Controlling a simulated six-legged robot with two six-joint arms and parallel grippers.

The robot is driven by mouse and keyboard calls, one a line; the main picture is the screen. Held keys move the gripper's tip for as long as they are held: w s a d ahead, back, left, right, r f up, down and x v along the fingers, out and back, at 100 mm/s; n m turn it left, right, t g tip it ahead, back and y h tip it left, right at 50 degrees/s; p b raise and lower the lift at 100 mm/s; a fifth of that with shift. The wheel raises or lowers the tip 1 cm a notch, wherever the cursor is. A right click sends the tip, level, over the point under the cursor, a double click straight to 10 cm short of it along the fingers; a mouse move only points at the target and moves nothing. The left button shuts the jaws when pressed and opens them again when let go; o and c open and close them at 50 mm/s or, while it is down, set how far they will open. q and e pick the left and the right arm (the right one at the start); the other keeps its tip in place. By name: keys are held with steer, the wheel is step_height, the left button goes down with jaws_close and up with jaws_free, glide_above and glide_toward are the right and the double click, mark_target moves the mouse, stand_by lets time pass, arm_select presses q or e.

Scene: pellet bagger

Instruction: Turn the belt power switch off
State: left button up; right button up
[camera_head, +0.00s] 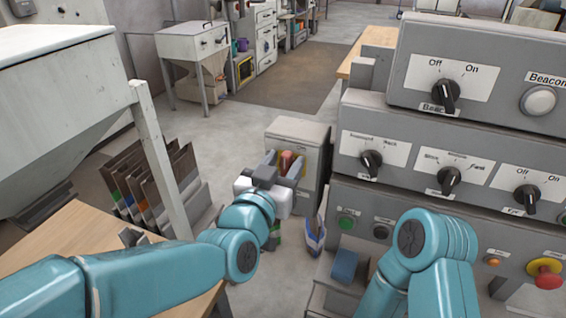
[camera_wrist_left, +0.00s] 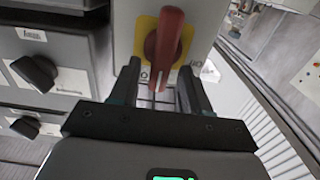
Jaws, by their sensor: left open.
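The belt power switch is a red rotary handle (camera_wrist_left: 165,40) on a yellow plate (camera_wrist_left: 147,28), on the front of a grey box (camera_head: 298,137). The red handle also shows in the head view (camera_head: 287,161), partly behind my gripper. My left gripper (camera_wrist_left: 160,78) is open in front of the switch. Its two fingers stand on either side of the handle's near end, with a visible gap on each side. It also shows in the head view (camera_head: 284,172). Small labels flank the plate, too blurred to read surely. My right arm shows at lower right, but its gripper is not visible.
A grey control panel (camera_head: 400,187) with black selector knobs stands close right of the switch box, with a red emergency button (camera_head: 546,268) low on it. Folded bags (camera_head: 150,185) stand at left near a white hopper (camera_head: 60,75). Open floor lies behind.

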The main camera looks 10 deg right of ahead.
arm_select(q)
steer(key=shift+s+r, duration=0.15)
steer(key=shift+s, duration=0.05)
steer(key=shift+c, duration=0.9)
steer(key=shift+a, duration=0.1)
jaws_close()
steer(key=shift+b, duration=0.5)
steer(key=shift+w+a+f+n+b, duration=0.2)
steer(key=shift+a+f+n+b, duration=0.2)
steer(key=shift+n+b, duration=2.5)
steer(key=shift+w+a+f+n+b, duration=0.25)
steer(key=shift+f+n+b, duration=0.2)
steer(key=shift+n+b, duration=2.45)
steer(key=shift+w+a+f+n+b, duration=0.2)
steer(key=shift+a+f+n+b, duration=0.2)
steer(key=shift+n+b, duration=2.5)
steer(key=shift+n, duration=0.4)
steer(key=shift+o, duration=0.9)
jaws_free()
steer(key=shift+d, duration=0.2)
steer(key=shift+w+f, duration=0.1)
steer(key=shift+w, duration=0.05)
